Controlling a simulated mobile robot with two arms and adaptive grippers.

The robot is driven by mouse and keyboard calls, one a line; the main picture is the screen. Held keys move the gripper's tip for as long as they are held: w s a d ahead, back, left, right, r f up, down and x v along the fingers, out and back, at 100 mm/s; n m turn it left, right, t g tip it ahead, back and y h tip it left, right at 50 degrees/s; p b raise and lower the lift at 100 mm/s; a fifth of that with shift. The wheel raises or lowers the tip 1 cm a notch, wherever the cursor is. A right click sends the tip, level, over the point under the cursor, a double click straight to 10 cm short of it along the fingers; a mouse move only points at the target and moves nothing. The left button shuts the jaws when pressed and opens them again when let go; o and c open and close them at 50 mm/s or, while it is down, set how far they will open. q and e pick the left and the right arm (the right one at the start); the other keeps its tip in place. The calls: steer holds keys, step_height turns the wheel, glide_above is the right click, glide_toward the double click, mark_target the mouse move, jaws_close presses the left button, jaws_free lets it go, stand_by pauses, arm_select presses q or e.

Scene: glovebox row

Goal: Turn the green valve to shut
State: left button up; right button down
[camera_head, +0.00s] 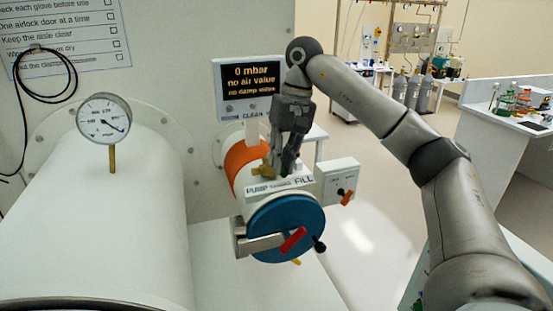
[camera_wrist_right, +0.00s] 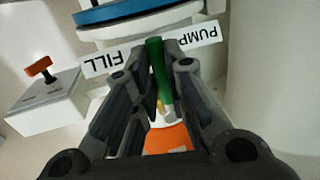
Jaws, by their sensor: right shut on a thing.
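The green valve (camera_wrist_right: 157,68) shows in the right wrist view as a green bar handle between the FILL label (camera_wrist_right: 109,59) and the PUMP label (camera_wrist_right: 198,35). My right gripper (camera_head: 280,168) is shut on this handle, from above, with a finger on each side. In the head view the fingers hide most of the handle, just behind the labels on top of the small airlock. A pale stub shows at the handle's lower end in the right wrist view. My left gripper is not in view.
The blue round door (camera_head: 287,228) with a red handle (camera_head: 293,240) faces front below the valve. A switch box (camera_head: 341,180) with an orange knob stands to the right. A display (camera_head: 251,87) reads 0 mbar. A gauge (camera_head: 104,119) stands on the large white cylinder at left.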

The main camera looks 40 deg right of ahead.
steer(key=c, duration=1.5)
jaws_free()
steer(key=shift+r, duration=0.1)
steer(key=shift+s+d+r, duration=0.1)
steer(key=shift+d+r, duration=0.25)
steer(key=shift+r, duration=1.6)
steer(key=shift+s+d+r, duration=0.15)
steer(key=shift+d+r, duration=0.25)
steer(key=shift+r, duration=1.5)
steer(key=shift+s+d+r, duration=0.1)
steer(key=shift+d+r, duration=0.25)
steer(key=shift+r, duration=1.6)
